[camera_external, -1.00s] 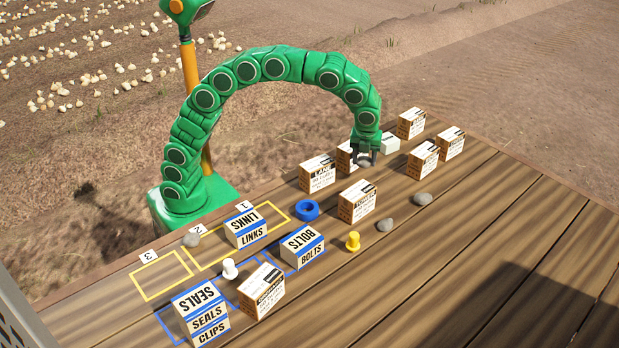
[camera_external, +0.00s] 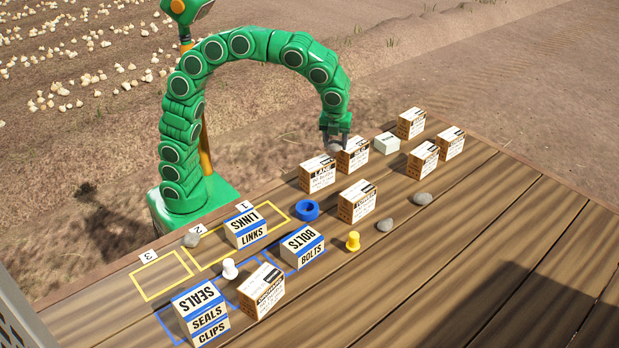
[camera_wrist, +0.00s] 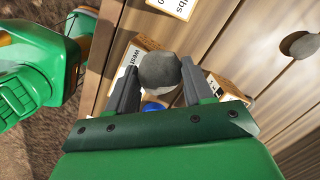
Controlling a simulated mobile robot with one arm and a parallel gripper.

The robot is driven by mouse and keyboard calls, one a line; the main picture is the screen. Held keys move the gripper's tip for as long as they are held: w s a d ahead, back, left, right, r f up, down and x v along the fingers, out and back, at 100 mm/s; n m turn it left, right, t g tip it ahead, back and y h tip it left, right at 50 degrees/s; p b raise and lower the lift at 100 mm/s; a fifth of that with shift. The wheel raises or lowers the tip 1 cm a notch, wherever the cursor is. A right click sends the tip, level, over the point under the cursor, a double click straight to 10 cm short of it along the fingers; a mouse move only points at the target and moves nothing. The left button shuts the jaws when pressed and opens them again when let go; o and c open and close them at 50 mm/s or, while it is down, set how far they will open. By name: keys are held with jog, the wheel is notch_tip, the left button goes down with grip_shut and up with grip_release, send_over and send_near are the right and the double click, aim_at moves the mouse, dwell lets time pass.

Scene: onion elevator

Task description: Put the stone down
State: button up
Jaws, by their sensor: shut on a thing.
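My gripper (camera_external: 335,143) is shut on a grey stone (camera_external: 333,149), held in the air just in front of a white-and-brown box in the external view. In the wrist view the stone (camera_wrist: 160,70) sits between the two dark fingertips, above boxes on the table. Other grey stones lie on the wooden table (camera_external: 420,270): one (camera_external: 191,240) by the label 2, one (camera_external: 385,224) and one (camera_external: 422,198) right of the middle.
Several boxes stand along the far side, among them one (camera_external: 317,174) below my gripper. The yellow outlined area (camera_external: 160,277) by label 3 is empty. The right front of the table is clear.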

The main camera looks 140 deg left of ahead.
jog(key=shift+n, duration=0.3)
jog(key=s+a, duration=0.1)
jog(key=a, duration=0.1)
jog(key=s+a+r, duration=0.1)
jog(key=a, duration=0.2)
jog(key=a+r, duration=0.1)
jog(key=a, duration=0.2)
jog(key=shift+s+r, duration=0.15)
jog(key=shift+s, duration=0.25)
jog(key=s+a+r, duration=0.2)
jog(key=s+a, duration=0.4)
jog(key=a, duration=0.3)
send_over(388, 138)
jog(key=shift+n, duration=0.4)
jog(key=shift+d+f, duration=0.2)
jog(key=shift+f, duration=2.1)
jog(key=shift+d+f, duration=0.15)
jog(key=shift+f, duration=2.1)
jog(key=shift+f, duration=0.1)
jog(key=shift+a+f, duration=0.1)
jog(key=shift+a, duration=0.05)
jog(key=shift+w+f, duration=0.1)
jog(key=shift+f, duration=1.45)
